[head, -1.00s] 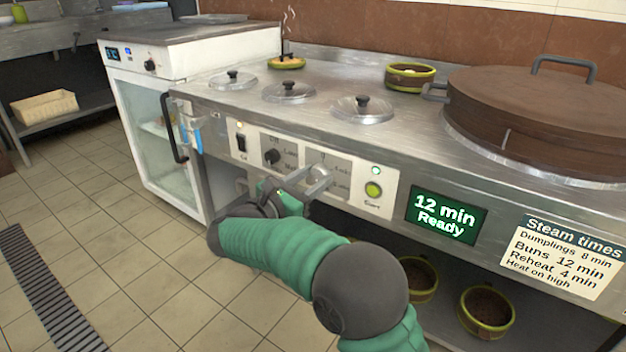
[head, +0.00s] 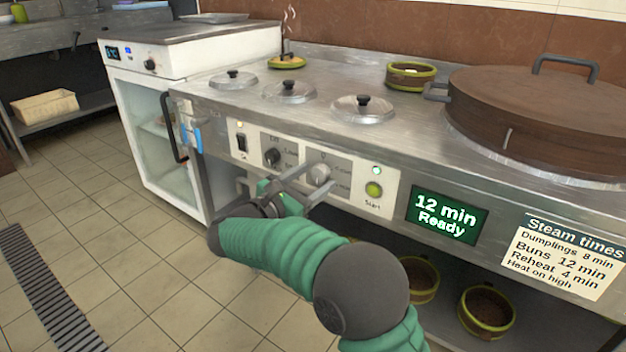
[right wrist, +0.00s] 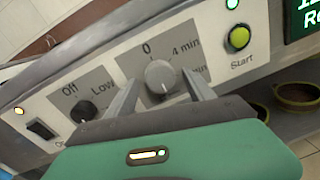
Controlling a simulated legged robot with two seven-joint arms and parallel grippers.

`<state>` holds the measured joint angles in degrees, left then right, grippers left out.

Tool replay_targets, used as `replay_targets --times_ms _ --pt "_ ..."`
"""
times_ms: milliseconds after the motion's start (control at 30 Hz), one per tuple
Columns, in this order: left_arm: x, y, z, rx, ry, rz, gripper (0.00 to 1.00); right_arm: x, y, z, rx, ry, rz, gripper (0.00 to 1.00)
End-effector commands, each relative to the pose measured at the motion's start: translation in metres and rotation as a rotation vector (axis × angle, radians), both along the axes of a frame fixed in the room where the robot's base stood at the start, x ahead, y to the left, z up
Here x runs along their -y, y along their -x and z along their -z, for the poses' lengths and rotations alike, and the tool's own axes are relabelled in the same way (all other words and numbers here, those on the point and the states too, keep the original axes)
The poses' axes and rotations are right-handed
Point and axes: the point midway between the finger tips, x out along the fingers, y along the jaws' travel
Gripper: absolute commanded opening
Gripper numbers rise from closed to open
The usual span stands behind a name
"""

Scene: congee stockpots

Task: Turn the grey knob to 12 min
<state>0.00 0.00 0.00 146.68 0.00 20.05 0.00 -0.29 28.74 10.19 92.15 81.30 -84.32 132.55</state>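The grey knob (head: 318,174) sits on the front control panel, under a 0 mark. In the right wrist view the knob (right wrist: 160,77) has a dial with 0 at the top and 4 min to the right; lower labels are partly hidden. I cannot make out its pointer setting. My right gripper (head: 312,183) is open, one finger on each side of the knob, with gaps visible in the wrist view (right wrist: 160,84). The green display (head: 444,217) reads "12 min Ready". My left gripper is not in view.
A black Off/Low knob (head: 271,157) and a rocker switch (head: 241,142) are left of the grey knob. A green Start button (head: 374,190) is close on its right. The steam times card (head: 563,256) lists Buns 12 min. Bowls (head: 487,312) stand on the shelf below.

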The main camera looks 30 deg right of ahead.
Motion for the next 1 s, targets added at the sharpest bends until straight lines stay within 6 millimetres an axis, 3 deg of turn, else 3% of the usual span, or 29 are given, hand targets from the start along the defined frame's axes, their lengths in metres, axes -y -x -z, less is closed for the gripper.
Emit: replay_targets --times_ms 200,333,800,1000 --pt "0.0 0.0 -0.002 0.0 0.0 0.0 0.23 -0.001 0.001 -0.002 0.002 0.002 0.0 0.62" --pt "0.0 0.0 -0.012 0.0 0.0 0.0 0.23 -0.016 0.005 -0.005 0.0 0.0 -0.002 0.62" --pt "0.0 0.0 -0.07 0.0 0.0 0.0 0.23 -0.137 0.045 -0.005 -0.002 0.002 -0.003 0.62" --pt "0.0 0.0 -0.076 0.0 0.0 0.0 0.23 -0.159 0.053 -0.001 -0.001 0.001 -0.001 0.62"
